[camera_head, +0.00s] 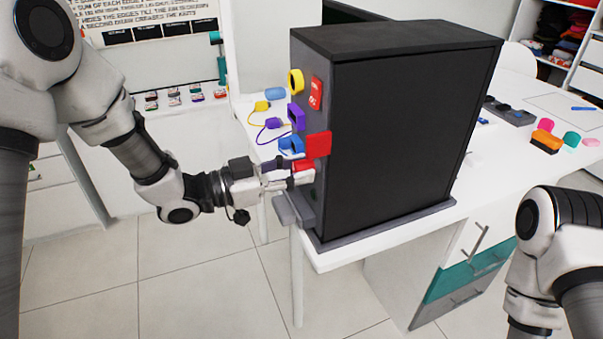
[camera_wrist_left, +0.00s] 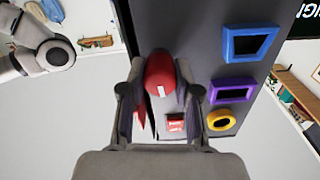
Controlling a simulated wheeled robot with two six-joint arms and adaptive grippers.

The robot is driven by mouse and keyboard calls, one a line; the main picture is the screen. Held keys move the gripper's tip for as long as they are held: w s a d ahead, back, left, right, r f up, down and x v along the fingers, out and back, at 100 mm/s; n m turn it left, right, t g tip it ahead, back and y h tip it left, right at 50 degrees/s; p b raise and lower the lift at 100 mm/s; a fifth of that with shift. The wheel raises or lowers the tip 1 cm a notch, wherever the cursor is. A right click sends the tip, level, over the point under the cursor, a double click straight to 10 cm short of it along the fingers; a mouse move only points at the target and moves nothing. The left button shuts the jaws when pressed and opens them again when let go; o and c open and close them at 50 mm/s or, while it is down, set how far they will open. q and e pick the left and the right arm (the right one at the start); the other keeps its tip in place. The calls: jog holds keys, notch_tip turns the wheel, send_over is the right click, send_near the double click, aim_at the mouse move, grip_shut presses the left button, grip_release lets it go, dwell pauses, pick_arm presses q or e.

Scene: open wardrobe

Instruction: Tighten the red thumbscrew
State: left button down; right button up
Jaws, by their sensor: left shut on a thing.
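The red thumbscrew (camera_head: 303,165) is on the narrow grey side of a tall dark cabinet (camera_head: 400,130), low on that face. My left gripper (camera_head: 292,179) reaches it from the left and is shut on it. In the left wrist view the rounded red head of the thumbscrew (camera_wrist_left: 160,72) sits between my two fingers, and they hide its sides. How far it is screwed in cannot be told. My right arm shows at the lower right, but its gripper is out of view.
On the same cabinet face are a blue frame (camera_wrist_left: 250,43), a purple frame (camera_wrist_left: 232,90) and a yellow ring (camera_wrist_left: 221,120). A red flap (camera_head: 318,144) juts out just above my gripper. A grey ledge (camera_head: 294,209) sticks out below. The cabinet stands on a white table (camera_head: 370,238).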

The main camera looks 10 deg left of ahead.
pick_arm(q)
jog(key=shift+f+m+b, duration=0.1)
jog(key=shift+m+b, duration=1.8)
jog(key=shift+b, duration=0.05)
jog(key=m+b, duration=0.3)
jog(key=b, duration=0.1)
jog(key=shift+m, duration=0.4)
jog(key=m+b, duration=0.4)
jog(key=b, duration=0.2)
jog(key=shift+m+b, duration=1.9)
jog(key=shift+b, duration=0.55)
jog(key=c, duration=0.5)
grip_release()
jog(key=shift+c, duration=0.2)
jog(key=shift+d, duration=0.1)
